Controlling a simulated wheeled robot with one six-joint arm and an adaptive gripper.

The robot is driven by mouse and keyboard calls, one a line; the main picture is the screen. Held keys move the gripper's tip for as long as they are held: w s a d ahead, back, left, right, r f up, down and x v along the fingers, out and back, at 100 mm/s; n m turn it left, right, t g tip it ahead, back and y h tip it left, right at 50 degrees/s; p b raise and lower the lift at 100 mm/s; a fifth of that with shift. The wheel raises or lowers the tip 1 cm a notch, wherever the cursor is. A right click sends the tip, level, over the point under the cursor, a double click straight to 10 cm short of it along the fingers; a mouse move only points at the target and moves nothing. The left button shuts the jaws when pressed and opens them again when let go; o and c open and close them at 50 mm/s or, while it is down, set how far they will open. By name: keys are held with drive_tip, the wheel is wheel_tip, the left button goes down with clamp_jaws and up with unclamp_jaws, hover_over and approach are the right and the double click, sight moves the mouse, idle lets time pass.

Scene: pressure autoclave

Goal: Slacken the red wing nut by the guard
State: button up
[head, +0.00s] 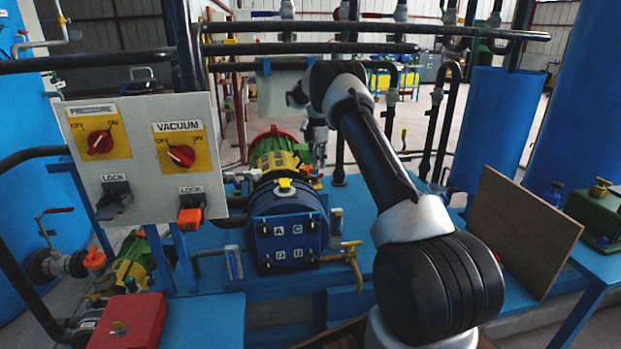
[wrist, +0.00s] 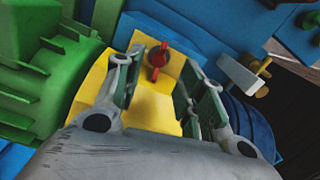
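The red wing nut (wrist: 160,58) is small and stands on the yellow guard (wrist: 152,104). In the wrist view my gripper (wrist: 164,64) is open, with one finger on each side of the wing nut. There is a visible gap on both sides, and I cannot tell the remaining distance along the fingers. In the head view my gripper (head: 320,156) points down just right of the yellow guard (head: 279,161). The wing nut cannot be made out clearly there.
A green motor (wrist: 40,75) lies left of the guard, and a blue pump (head: 288,225) stands in front of it. A control panel (head: 142,150) rises at left. A brown board (head: 522,232) leans at right. Black pipes (head: 340,30) cross above my arm.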

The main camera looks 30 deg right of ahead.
sight(315, 179)
wheel_tip(315, 179, down, 7)
drive_tip(key=shift+d+r, duration=0.1)
drive_tip(key=shift+c, duration=0.3)
